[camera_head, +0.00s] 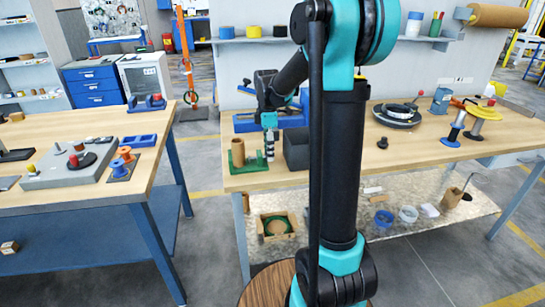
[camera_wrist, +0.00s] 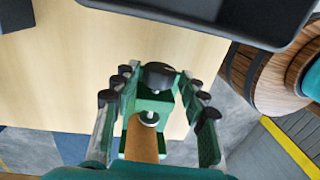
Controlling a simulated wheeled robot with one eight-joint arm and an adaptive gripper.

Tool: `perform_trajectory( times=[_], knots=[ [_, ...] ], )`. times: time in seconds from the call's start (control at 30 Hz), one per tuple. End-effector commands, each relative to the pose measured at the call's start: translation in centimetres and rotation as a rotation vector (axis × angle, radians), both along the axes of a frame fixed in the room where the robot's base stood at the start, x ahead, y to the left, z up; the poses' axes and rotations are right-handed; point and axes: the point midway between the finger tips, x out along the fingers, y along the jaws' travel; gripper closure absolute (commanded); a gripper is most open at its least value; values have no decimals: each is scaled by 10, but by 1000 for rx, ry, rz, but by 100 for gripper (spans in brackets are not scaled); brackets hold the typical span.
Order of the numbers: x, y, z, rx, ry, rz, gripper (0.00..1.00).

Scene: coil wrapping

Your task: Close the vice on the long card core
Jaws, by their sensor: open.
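A green vice (camera_head: 252,164) stands at the front left of the right-hand workbench. The brown card core (camera_head: 238,151) stands at the vice's left end. In the wrist view the core (camera_wrist: 142,140) lies at the near side of the vice (camera_wrist: 155,104), by a metal screw end. The vice's black knob (camera_wrist: 160,75) is at the far end. My gripper (camera_head: 269,148) points down at the right part of the vice. In the wrist view my gripper (camera_wrist: 160,80) is open, with fingers on both sides of the knob. I cannot tell whether they touch it.
A dark bin (camera_head: 297,149) stands close right of my gripper and also fills the top of the wrist view (camera_wrist: 225,18). A blue fixture (camera_head: 248,124) is behind. A wooden barrel (camera_wrist: 275,78) stands beside the bench. The bench middle (camera_head: 425,148) is mostly clear.

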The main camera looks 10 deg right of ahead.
Motion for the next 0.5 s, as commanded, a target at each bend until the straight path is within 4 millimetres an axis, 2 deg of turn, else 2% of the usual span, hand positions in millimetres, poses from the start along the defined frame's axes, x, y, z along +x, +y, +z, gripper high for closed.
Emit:
perform_trajectory(
  times=[0.13, 0.5],
  knots=[
    [-2, 0, 0, 0, -68, 0, 57],
    [-3, 0, 0, 0, -101, 0, 57]
  ],
)
